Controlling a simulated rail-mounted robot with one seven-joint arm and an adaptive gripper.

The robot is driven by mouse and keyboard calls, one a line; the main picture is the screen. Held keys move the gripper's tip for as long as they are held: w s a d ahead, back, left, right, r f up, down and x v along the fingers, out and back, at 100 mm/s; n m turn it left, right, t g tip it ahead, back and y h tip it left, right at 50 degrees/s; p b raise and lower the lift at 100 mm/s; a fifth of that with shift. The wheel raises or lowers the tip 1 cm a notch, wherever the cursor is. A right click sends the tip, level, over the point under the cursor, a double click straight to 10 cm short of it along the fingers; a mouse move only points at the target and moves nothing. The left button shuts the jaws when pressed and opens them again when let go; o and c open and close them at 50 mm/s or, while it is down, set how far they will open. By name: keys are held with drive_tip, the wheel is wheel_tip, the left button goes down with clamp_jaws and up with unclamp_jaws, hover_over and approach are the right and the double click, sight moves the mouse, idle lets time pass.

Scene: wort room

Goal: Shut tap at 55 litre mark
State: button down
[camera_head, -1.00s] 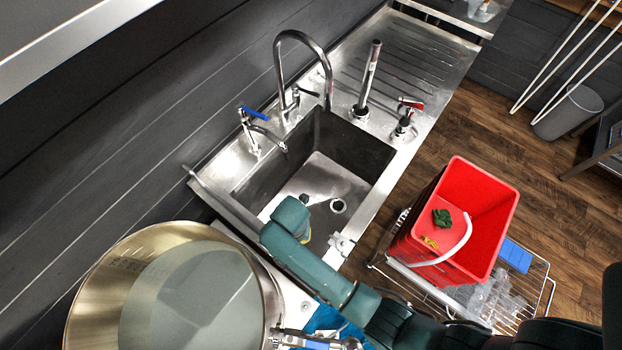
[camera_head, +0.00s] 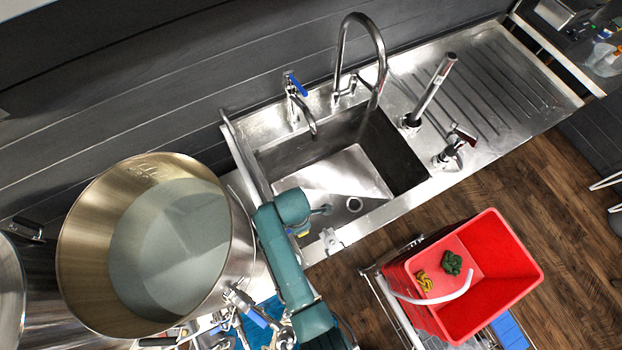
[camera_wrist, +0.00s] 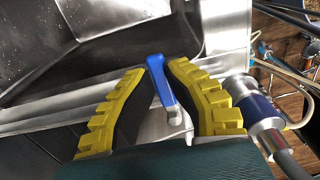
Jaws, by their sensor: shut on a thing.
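A blue tap lever (camera_wrist: 168,92) stands between the two yellow-padded fingers of my gripper (camera_wrist: 157,76) in the wrist view. My gripper is shut on it. In the head view my gripper (camera_head: 302,232) is at the sink's front edge, beside a pale metal fitting (camera_head: 331,240); my arm hides most of the lever there. A large steel kettle (camera_head: 82,228) stands to the left, holding pale, clear liquid (camera_head: 170,245) well below its rim. Faint marks show on its inner wall (camera_head: 152,168), too small to read.
The sink (camera_head: 400,165) has a tall curved faucet (camera_head: 345,45) and another blue-handled tap (camera_head: 297,88) behind it. A red crate (camera_head: 510,260) stands on the right. A blue-handled valve (camera_head: 256,316) is below the kettle. In the wrist view a hose coupling (camera_wrist: 255,115) sits close to my right finger.

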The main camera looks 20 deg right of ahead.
drive_tip(key=shift+s+f, duration=0.2)
drive_tip(key=shift+f, duration=0.1)
drive_tip(key=c, duration=1)
unclamp_jaws()
drive_tip(key=shift+r, duration=0.1)
drive_tip(key=shift+w, duration=0.1)
drive_tip(key=shift+r, duration=0.1)
wheel_tip(320, 180, up, 12)
drive_tip(key=shift+f, duration=0.1)
